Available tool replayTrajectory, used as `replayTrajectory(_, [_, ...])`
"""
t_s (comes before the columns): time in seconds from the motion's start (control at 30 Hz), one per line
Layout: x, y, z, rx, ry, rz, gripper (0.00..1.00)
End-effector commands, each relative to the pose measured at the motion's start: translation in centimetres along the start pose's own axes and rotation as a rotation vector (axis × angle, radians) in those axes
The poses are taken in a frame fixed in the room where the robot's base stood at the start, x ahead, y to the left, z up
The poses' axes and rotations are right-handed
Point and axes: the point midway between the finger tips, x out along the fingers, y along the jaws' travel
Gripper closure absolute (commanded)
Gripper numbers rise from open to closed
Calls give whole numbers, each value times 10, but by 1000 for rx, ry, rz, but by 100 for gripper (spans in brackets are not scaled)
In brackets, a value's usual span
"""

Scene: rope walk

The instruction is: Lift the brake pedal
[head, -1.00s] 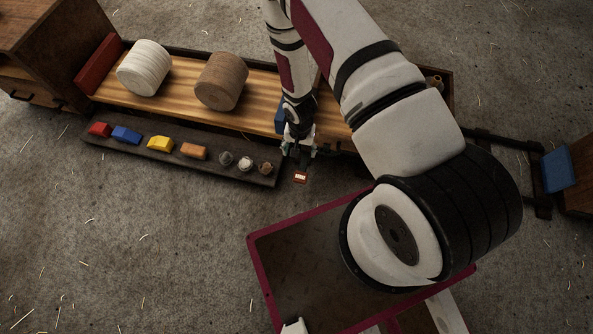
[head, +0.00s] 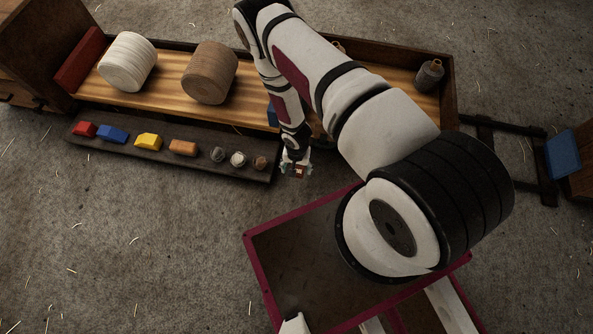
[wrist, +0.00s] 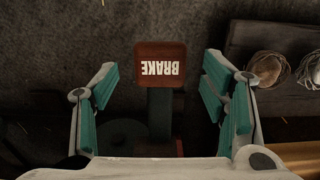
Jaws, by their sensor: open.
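The brake pedal (wrist: 160,65) is a reddish-brown square pad lettered BRAKE in white, upside down in the wrist view. It sits on a dark green stem (wrist: 160,112). My gripper (wrist: 160,92) is open, with teal-padded fingers to the left and right of the pedal and stem. Gaps show on both sides, so neither finger touches. In the head view my gripper (head: 295,166) is low beside the right end of a dark rail, and the pedal (head: 299,171) shows as a small reddish patch at its tips. The foot of the stem is mostly hidden.
The dark rail (head: 200,165) holds coloured blocks and several small coils. Behind it, a wooden bench (head: 165,87) carries a white spool (head: 128,62) and a brown spool (head: 210,73). A grey bottle (head: 429,75) stands right. Floor left of the pedal is clear.

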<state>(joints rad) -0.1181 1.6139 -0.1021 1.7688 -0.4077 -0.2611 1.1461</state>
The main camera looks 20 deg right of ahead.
Motion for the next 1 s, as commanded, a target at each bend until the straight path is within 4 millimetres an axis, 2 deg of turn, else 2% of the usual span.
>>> replayTrajectory(0.03, [8,0,0,-2,1,0,33])
replayTrajectory(0.2, [20,0,-1,0,1,0,33])
replayTrajectory(0.53, [21,0,-1,0,1,0,33])
replayTrajectory(0.83, [21,0,0,0,1,0,100])
replayTrajectory(1.0, [12,0,-2,2,1,-1,100])
